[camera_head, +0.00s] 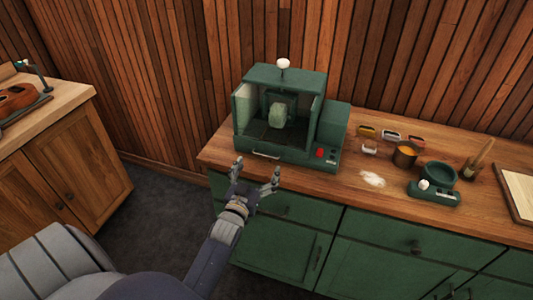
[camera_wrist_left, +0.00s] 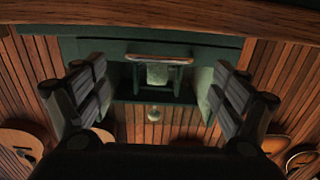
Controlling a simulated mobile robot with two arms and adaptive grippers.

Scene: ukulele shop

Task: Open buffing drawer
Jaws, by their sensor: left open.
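A green buffing machine (camera_head: 335,128) stands on the wooden counter, with a pale green block inside its open-fronted chamber. A low drawer front with a pale bar handle (camera_head: 265,155) runs along its base, and the drawer appears closed. The handle (camera_wrist_left: 160,58) also shows in the left wrist view, which looks upside down. My left gripper (camera_head: 257,166) is open and empty just in front of the handle, with its fingers spread to either side and apart from it. In the left wrist view its fingers (camera_wrist_left: 158,78) frame the machine. My right gripper is not in view.
Green cabinets (camera_head: 285,248) stand below the counter. A wooden cabinet (camera_head: 75,165) is at the left.

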